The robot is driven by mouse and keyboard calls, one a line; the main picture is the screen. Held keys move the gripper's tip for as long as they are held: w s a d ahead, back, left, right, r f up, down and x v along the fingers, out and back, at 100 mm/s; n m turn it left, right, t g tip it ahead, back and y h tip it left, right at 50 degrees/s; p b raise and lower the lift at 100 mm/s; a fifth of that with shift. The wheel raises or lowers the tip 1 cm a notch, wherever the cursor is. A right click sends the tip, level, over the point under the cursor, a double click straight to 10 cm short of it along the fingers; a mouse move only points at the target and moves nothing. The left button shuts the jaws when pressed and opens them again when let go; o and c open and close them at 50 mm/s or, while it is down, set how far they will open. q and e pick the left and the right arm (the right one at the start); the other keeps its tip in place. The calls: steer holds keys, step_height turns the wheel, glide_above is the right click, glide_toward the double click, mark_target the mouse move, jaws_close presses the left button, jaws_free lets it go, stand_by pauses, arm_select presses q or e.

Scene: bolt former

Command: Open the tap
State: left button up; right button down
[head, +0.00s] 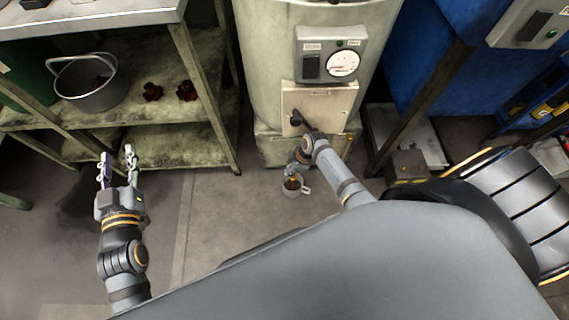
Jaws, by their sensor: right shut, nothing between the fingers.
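A tall pale green tank (262,50) stands in the centre of the head view. A light panel (328,105) on its lower front carries a dark handle-like part (296,117). A small mug (304,190) is at the tank's foot, with a little brass-coloured part (291,184) at its top, perhaps the tap; my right gripper hides most of this area. My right gripper (293,171) is shut and empty, pointing down just above the mug. I cannot tell whether it touches anything. My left gripper (118,156) is open and empty, before the shelf at left.
A gauge box (329,54) is mounted on the tank above the panel. The left shelf (150,122) holds a metal bucket (88,93) and two dark red handwheel-like parts (187,90). Blue machinery (415,60) stands at right. The floor between the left arm and the tank is clear.

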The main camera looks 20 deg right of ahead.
arm_select(q)
step_height(320, 180, down, 8)
steer(key=s+g, duration=0.2)
steer(key=g, duration=0.1)
steer(key=shift+s+g+p, duration=0.3)
steer(key=shift+s+g, duration=0.1)
arm_select(e)
steer(key=shift+s+d, duration=0.1)
steer(key=shift+d, duration=0.1)
arm_select(q)
steer(key=shift+d, duration=0.1)
arm_select(e)
steer(key=shift+s+d, duration=0.1)
steer(key=shift+s, duration=0.05)
